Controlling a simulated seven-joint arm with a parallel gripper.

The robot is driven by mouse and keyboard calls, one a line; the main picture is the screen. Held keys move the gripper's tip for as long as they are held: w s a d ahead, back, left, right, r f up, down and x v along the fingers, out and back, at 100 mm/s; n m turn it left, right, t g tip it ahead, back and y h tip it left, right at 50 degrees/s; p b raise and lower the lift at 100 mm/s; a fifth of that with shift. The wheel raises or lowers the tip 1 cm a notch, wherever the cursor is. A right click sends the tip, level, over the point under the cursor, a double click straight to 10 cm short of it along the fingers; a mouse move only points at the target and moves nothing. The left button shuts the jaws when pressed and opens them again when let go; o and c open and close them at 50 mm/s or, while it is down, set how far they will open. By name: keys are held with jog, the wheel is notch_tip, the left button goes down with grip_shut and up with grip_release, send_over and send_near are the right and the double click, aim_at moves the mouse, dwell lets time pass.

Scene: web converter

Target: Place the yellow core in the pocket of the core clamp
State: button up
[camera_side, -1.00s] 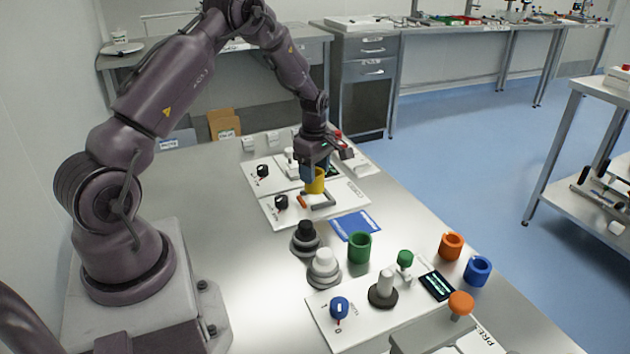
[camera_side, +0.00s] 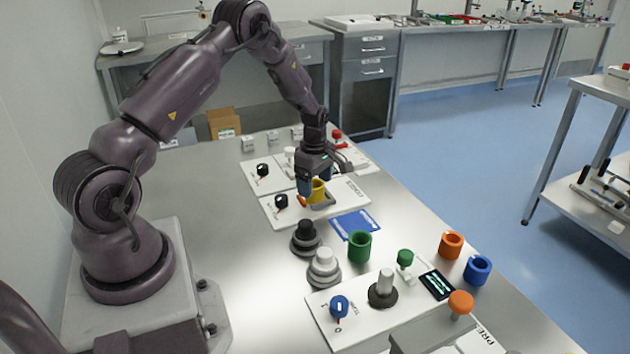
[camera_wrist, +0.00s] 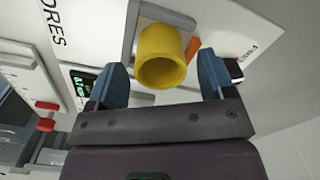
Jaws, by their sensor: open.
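The yellow core (camera_side: 318,190) stands at the grey core clamp (camera_side: 324,201) on a white panel. In the wrist view the yellow core (camera_wrist: 161,58) shows its open round end towards me, with the grey clamp (camera_wrist: 178,15) behind and around its far end. Its exact seating in the pocket is hidden. My gripper (camera_side: 315,179) is open around the core. In the wrist view its blue fingers (camera_wrist: 163,74) are on either side of the core, with a gap on both sides. The clamp's orange handle (camera_side: 302,201) is beside the core.
A blue card (camera_side: 355,225) lies in front of the panel. Black knobs (camera_side: 281,202) sit on the panels' left side. A green core (camera_side: 360,246), an orange core (camera_side: 451,245) and a blue core (camera_side: 478,270) stand nearer the camera. The table's left part is clear.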

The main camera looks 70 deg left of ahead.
jog(key=shift+r, duration=0.1)
jog(key=s+d+r+m+t, duration=0.1)
jog(key=d+r+m, duration=0.25)
jog(key=r, duration=0.75)
jog(key=d+r+m, duration=0.2)
jog(key=d+r, duration=0.2)
jog(key=r, duration=0.7)
jog(key=s+d+r+m+t, duration=0.2)
jog(key=s+d+r+m, duration=0.2)
jog(key=s+d+m, duration=0.4)
jog(key=s+d+r+m+t, duration=0.2)
jog(key=s+d+r+m, duration=0.2)
jog(key=s+d+m, duration=0.5)
jog(key=shift+s+r+m+t, duration=0.3)
jog(key=shift+s+m, duration=0.35)
jog(key=shift+s, duration=0.35)
